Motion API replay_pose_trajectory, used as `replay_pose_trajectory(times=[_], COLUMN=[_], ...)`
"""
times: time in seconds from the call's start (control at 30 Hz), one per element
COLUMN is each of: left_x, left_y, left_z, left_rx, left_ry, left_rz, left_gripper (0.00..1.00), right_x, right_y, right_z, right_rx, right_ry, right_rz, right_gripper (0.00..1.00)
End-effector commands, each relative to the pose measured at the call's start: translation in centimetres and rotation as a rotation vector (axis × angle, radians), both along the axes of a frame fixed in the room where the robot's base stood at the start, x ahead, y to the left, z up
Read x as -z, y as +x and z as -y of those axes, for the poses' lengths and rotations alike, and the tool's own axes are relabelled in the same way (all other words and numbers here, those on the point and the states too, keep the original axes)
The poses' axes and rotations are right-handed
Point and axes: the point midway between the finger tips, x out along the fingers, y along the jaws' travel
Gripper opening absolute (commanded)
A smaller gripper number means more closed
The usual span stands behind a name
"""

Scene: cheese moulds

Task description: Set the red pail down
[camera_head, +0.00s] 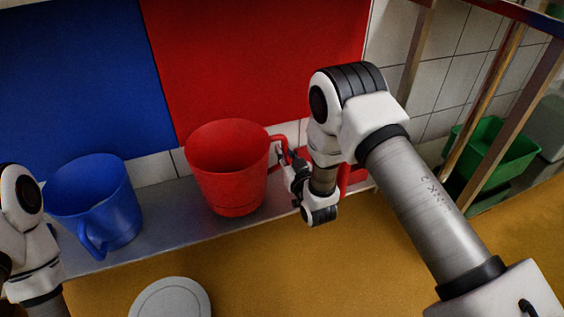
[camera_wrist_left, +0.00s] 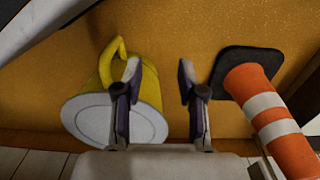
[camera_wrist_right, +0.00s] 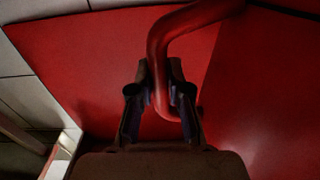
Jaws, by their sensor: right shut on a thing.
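The red pail (camera_head: 228,172) is upright at the grey shelf (camera_head: 175,228), in front of the red wall panel. I cannot tell whether its base touches the shelf. Its handle (camera_head: 281,142) points right, toward my right gripper (camera_head: 289,170). In the right wrist view, my right gripper (camera_wrist_right: 160,72) is shut on the red handle (camera_wrist_right: 161,48), a finger on each side. My left gripper (camera_wrist_left: 158,70) is open and empty in the left wrist view; its fingers are hidden in the head view.
A blue pail (camera_head: 100,208) stands left on the shelf. A yellow pail (camera_wrist_left: 148,88) with a white round end and an orange-white cone (camera_wrist_left: 265,110) show below my left gripper. A white disc (camera_head: 172,300) is at the bottom. A green bin (camera_head: 500,152) is at right, beyond metal posts.

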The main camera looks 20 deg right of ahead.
Motion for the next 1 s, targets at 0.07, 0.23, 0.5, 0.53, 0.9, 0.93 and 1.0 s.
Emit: replay_pose_trajectory(times=[0.07, 0.23, 0.5, 0.53, 0.9, 0.93, 1.0], left_x=[1.2, 1.9, 4.2, 4.1, 4.2, 4.2, 4.2], left_y=[0.0, 0.0, 0.1, 0.1, 0.1, 0.1, 0.1], left_z=[0.0, 0.0, 0.0, 0.0, 0.0, 0.0, 0.0], left_rx=[0.0, 0.0, -0.004, -0.004, -0.004, -0.004, -0.004], left_ry=[0.0, 0.0, 0.0, 0.0, 0.0, 0.0, 0.0], left_rz=[0.0, 0.001, 0.002, 0.003, 0.003, 0.003, 0.003], left_gripper=[0.4, 0.4, 0.4, 0.4, 0.4, 0.4, 0.4], right_x=[0.5, 0.5, 3.9, 3.8, 4.1, 4.1, 4.1], right_y=[1.8, 3.9, 3.9, 3.9, 3.8, 3.8, 3.8], right_z=[0.3, 0.6, 0.6, 0.6, 0.6, 0.6, 0.6], right_rx=[0.001, 0.001, 0.0, 0.0, 0.0, 0.0, 0.0], right_ry=[0.001, 0.0, 0.0, 0.0, -0.001, -0.001, -0.001], right_rz=[0.004, 0.004, 0.001, 0.001, -0.002, -0.002, -0.002], right_gripper=[0.0, 0.0, 0.0, 0.0, 0.42, 0.42, 0.42])
